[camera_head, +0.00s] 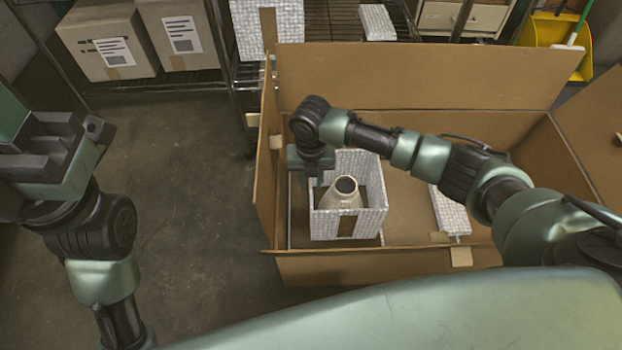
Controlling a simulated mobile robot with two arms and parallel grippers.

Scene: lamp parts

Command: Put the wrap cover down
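A white, textured open-topped wrap (373,222) stands in the large cardboard box (340,268), with a brown tape strip on its front. A pale, bottle-shaped lamp part (340,198) with a dark round opening stands inside it. My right gripper (313,182) points down at the wrap's back left corner, beside the lamp part. Its fingertips are partly hidden, so I cannot tell whether it grips the wrap's wall. A flat white wrap piece (449,212) with tape tabs lies at the right in the box. My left gripper (75,150) is at the left, away from the box; its opening is unclear.
The box flaps stand open; the back flap (420,75) is tall. Behind is a wire rack (180,78) with closed cartons (105,40) and another white wrapped panel (270,28). A yellow dustpan (550,32) is at the back right. The floor (190,220) left of the box is clear.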

